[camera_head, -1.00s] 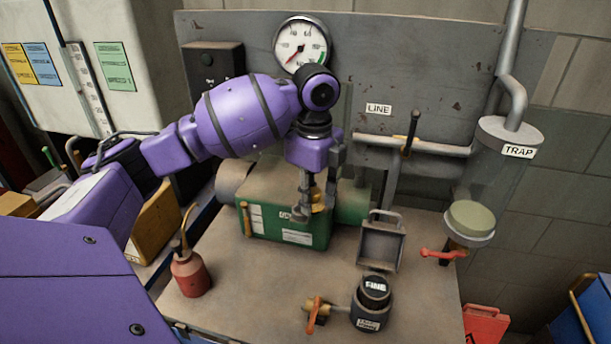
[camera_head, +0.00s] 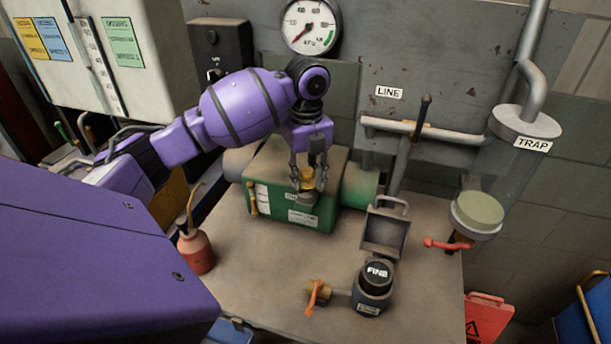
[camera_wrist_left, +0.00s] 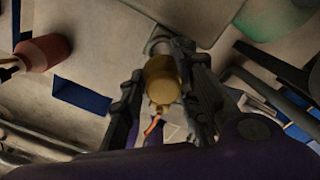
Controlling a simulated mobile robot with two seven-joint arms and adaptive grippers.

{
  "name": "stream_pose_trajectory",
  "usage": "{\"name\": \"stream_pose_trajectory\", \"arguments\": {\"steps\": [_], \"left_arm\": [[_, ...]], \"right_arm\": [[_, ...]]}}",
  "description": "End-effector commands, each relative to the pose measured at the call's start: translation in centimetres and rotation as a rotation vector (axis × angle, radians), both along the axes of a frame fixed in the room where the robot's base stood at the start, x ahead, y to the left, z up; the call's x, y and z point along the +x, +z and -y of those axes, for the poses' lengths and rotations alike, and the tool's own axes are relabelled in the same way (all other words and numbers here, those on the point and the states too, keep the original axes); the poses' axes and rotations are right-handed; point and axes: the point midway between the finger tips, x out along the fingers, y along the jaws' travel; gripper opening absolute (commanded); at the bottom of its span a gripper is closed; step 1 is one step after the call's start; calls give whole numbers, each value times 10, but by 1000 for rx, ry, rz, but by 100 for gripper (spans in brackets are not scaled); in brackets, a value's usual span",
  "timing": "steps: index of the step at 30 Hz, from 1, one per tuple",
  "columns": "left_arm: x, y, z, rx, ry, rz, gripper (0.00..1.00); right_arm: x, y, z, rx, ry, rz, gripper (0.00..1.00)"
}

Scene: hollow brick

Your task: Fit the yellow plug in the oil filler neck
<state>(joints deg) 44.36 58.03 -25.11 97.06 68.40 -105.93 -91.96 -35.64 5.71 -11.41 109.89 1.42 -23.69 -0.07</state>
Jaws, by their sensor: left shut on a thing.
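The yellow plug (camera_head: 307,178) is held between the fingers of my left gripper (camera_head: 308,181), which comes down from above at the front of the green housing (camera_head: 277,182). In the left wrist view the yellow plug (camera_wrist_left: 161,78) sits between the two dark fingers of the gripper (camera_wrist_left: 164,84). The grey oil filler neck (camera_head: 307,198) is directly below the plug at the housing's front edge. The grey neck also shows just beyond the plug in the wrist view (camera_wrist_left: 159,43). I cannot tell whether plug and neck touch. My right gripper is not in view.
A red oil can (camera_head: 196,250) stands at the bench's left edge. The trap (camera_head: 478,212) hangs further right. The bench (camera_head: 265,270) is clear in front of the housing.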

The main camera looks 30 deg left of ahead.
Motion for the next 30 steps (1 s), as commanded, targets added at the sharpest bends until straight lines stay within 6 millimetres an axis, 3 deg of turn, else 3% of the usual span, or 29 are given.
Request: {"name": "stream_pose_trajectory", "arguments": {"steps": [1, 15, 30], "left_arm": [[4, 7, -6, -2, 18, 12, 8], [3, 3, -4, -4, 14, 7, 8], [-1, -11, 2, -3, 10, -1, 8]], "right_arm": [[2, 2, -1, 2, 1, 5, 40], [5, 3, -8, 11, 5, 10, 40], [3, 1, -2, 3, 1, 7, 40]]}}
